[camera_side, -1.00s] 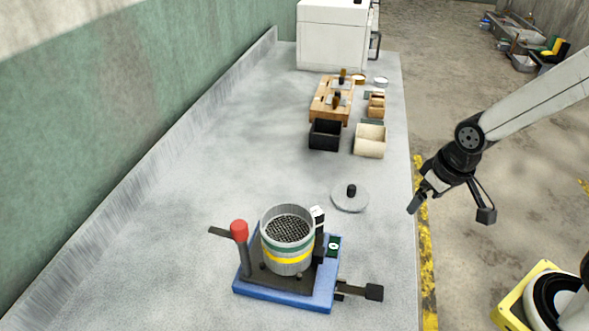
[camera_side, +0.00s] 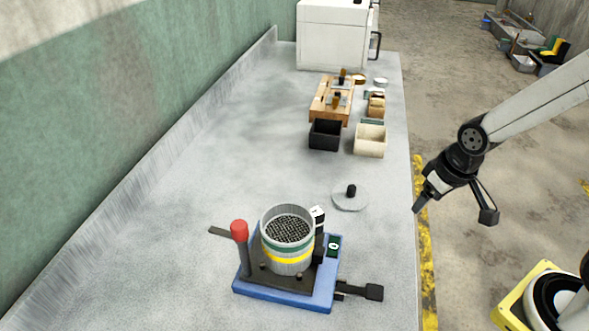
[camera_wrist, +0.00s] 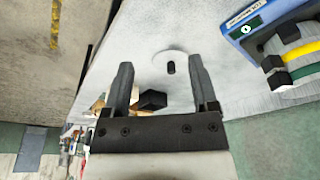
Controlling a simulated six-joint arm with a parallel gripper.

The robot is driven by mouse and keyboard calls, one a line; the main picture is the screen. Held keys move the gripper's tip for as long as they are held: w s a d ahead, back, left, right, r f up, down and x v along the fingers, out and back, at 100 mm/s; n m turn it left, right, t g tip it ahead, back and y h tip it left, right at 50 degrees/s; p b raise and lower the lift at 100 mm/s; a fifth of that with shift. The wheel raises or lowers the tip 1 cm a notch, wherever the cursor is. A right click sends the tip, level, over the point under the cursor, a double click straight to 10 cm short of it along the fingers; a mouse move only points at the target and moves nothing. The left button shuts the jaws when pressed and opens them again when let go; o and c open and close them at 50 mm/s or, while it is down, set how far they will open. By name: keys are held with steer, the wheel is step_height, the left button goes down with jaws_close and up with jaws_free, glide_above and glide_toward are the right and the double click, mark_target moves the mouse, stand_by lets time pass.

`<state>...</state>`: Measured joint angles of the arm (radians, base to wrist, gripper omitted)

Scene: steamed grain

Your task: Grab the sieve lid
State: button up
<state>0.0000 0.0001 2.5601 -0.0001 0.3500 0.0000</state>
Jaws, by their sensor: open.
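The sieve lid is a flat grey disc (camera_side: 343,204) with a black knob, lying on the bench just behind the sieve machine in the side view. In the wrist view the lid (camera_wrist: 158,64) shows beyond the fingertips, its knob between the two finger lines. My gripper (camera_side: 417,209) is to the right of the lid, near the bench's right edge and apart from it. In the wrist view my gripper (camera_wrist: 161,68) has its fingers wide apart, with nothing held between them. The sieve (camera_side: 288,243) is a round cup with green and yellow bands, upright on its machine.
The blue-based machine (camera_side: 284,294) has a red-knobbed post and a black handle at right. A black bin (camera_side: 325,135) and a cream bin (camera_side: 370,141) stand farther back, near a wooden block (camera_side: 322,114). A white oven (camera_side: 331,38) stands at the far end. The bench's left side is clear.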

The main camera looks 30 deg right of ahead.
stand_by(0.3)
steer(key=n+t+h, duration=0.7)
steer(key=n+t, duration=0.2)
steer(key=n, duration=2)
glide_toward(352, 188)
steer(key=shift+d+f, duration=0.15)
steer(key=shift+d, duration=0.85)
steer(key=shift+w+a+f+n, duration=0.15)
steer(key=shift+w+a+n, duration=0.1)
steer(key=shift+a+n, duration=0.3)
steer(key=shift+x, duration=3.9)
steer(key=shift+w+a, duration=0.1)
jaws_close()
